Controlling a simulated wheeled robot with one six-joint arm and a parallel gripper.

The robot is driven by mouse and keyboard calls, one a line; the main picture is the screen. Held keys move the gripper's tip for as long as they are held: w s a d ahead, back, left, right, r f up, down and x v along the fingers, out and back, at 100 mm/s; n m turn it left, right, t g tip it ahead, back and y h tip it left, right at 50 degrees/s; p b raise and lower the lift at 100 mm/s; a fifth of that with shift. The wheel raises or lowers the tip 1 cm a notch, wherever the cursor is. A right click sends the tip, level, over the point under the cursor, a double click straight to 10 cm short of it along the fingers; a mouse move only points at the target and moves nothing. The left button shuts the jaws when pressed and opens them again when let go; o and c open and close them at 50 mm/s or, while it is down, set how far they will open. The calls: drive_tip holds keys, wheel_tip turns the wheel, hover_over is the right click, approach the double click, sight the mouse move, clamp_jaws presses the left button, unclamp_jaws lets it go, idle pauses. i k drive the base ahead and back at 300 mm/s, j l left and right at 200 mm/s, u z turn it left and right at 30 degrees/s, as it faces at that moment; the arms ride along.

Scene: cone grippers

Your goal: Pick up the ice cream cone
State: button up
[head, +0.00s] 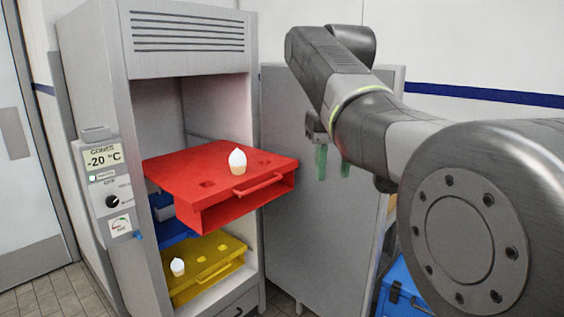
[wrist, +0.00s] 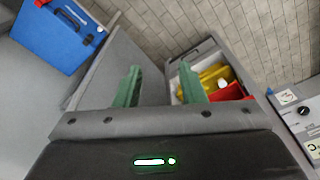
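One ice cream cone (head: 237,163), white on top with a tan base, stands upright in the red tray (head: 190,172), which sticks out of the open freezer cabinet. A second cone (head: 177,267) stands on the lower yellow tray (head: 222,259). My gripper (head: 333,172) has green fingers pointing down. It is to the right of the red tray, in front of the open door, and holds nothing. In the wrist view the gripper's fingers (wrist: 159,68) are apart with nothing between them. A small white top (wrist: 222,84) shows over the yellow tray there; the red tray (wrist: 230,92) is partly hidden.
The cabinet door (head: 300,215) stands open behind my gripper. A blue box (head: 400,292) is at the lower right; a blue box with red (wrist: 58,35) shows in the wrist view. The cabinet's control panel (head: 108,185) is on its left. Blue trays (head: 178,235) sit between red and yellow.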

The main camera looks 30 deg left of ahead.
sight(237, 160)
drive_tip(key=j+z, duration=0.35)
drive_tip(key=j, duration=0.8)
drive_tip(key=j+z, duration=0.4)
drive_tip(key=j, duration=1.05)
drive_tip(key=k+j, duration=0.1)
drive_tip(key=j, duration=0.25)
